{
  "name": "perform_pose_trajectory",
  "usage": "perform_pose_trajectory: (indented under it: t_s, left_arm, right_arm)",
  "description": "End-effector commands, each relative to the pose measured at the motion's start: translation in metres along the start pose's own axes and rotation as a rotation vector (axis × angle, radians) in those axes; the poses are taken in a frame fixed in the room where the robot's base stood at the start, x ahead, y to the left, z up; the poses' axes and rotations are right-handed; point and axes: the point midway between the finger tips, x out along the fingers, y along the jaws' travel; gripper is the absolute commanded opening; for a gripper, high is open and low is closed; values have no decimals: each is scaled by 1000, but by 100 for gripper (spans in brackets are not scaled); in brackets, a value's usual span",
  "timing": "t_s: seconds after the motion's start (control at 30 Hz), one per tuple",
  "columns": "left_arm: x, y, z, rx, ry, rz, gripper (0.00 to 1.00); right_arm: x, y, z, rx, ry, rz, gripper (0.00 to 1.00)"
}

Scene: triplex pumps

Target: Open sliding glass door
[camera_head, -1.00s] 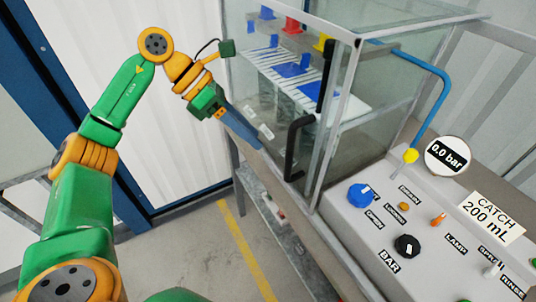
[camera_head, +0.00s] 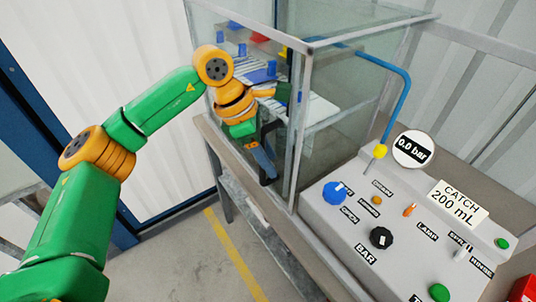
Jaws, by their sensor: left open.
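The glass cabinet with the sliding door (camera_head: 345,95) stands at the top middle on a metal bench. A black vertical handle (camera_head: 270,150) sits near the front corner post of the glass. My left gripper (camera_head: 262,165) is open at this handle, its blue-grey fingers in front of the handle's lower half. I cannot tell whether they touch it or stand around it. My left forearm hides part of the front pane, and the door looks closed. My right gripper is not in view.
A grey control panel (camera_head: 330,222) with knobs, switches and a round gauge (camera_head: 414,149) reading 0.0 bar is right of the cabinet. A blue pipe (camera_head: 398,100) runs beside the glass. The floor with a yellow line (camera_head: 235,258) is clear.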

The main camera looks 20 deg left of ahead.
Motion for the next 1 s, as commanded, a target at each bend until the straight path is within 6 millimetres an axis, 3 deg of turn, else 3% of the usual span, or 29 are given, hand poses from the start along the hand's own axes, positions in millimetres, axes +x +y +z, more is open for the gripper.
perform_pose_trajectory:
  t_s: [0.03, 0.2, 1.0]
  left_arm:
    - [0, 0, 0, 0, 0, 0, 42]
    - [0, 0, 0, 0, -1, 0, 0]
    - [-1, 0, 0, -1, -1, 1, 0]
  right_arm:
    - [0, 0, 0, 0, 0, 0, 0]
    - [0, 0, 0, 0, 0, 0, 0]
    - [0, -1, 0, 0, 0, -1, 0]
